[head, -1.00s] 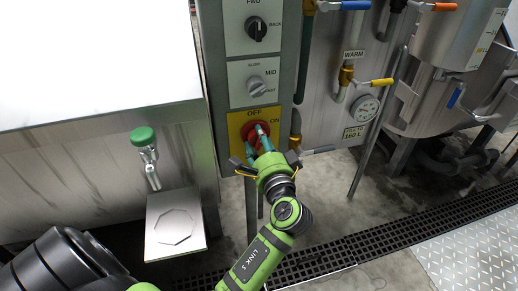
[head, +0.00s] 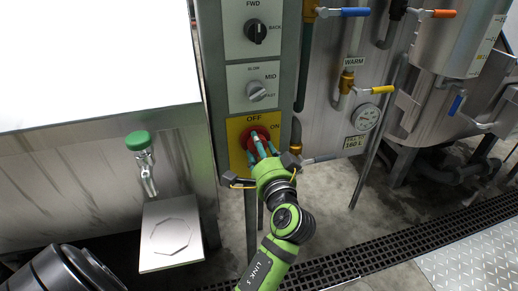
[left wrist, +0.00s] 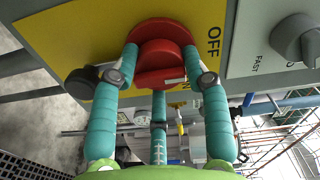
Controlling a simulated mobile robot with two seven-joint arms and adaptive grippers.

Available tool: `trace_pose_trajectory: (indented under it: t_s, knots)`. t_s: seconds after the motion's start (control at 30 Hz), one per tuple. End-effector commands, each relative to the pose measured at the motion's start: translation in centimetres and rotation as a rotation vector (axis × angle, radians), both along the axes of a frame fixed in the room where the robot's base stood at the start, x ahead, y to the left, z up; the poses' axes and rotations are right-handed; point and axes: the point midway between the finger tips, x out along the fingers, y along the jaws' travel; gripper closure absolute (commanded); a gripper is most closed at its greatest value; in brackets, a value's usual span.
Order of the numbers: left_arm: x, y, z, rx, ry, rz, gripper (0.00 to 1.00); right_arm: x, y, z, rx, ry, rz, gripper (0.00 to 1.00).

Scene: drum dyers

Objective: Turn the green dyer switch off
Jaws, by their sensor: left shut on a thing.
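The red rotary switch (head: 263,132) sits on a yellow plate (head: 236,128) marked OFF at the top and ON at the right, low on the grey control panel. My left gripper (head: 262,148) is at it, with teal fingers closed on the red knob. In the left wrist view the red knob (left wrist: 158,48) shows between two fingers, with a third finger below. A pale mark shows on the knob's lower edge there; I cannot tell its setting for sure. My right gripper is not in view.
Above the switch are a grey speed knob (head: 257,91) and a black FWD/BACK knob (head: 256,33). A green-topped tap (head: 138,141) is at the left. Pipes with a yellow lever (head: 376,90) and a gauge (head: 366,117) are at the right.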

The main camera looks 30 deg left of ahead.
Motion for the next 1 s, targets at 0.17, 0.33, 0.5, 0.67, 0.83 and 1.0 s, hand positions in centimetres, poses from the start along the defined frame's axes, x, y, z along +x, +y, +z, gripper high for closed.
trace_pose_trajectory:
  t_s: [0.17, 0.33, 0.5, 0.67, 0.83, 1.0]
  knots:
    - [0.3, -0.3, 0.5, 0.005, -0.012, -0.014, 0.31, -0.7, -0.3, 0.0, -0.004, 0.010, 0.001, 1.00]
    - [0.2, -0.2, 0.3, 0.005, -0.008, -0.010, 0.31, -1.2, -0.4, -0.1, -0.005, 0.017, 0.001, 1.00]
    - [0.1, -0.1, 0.4, 0.017, 0.007, -0.007, 0.31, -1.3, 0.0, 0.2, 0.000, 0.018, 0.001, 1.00]
    - [0.1, -0.1, 0.7, 0.105, 0.112, -0.007, 0.31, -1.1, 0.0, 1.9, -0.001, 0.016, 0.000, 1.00]
    - [0.1, 0.0, 0.9, 0.300, 0.337, -0.007, 0.31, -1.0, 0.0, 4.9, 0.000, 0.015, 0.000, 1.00]
    - [0.0, 0.1, 0.6, 0.527, 0.604, -0.006, 0.31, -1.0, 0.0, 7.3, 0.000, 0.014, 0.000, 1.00]
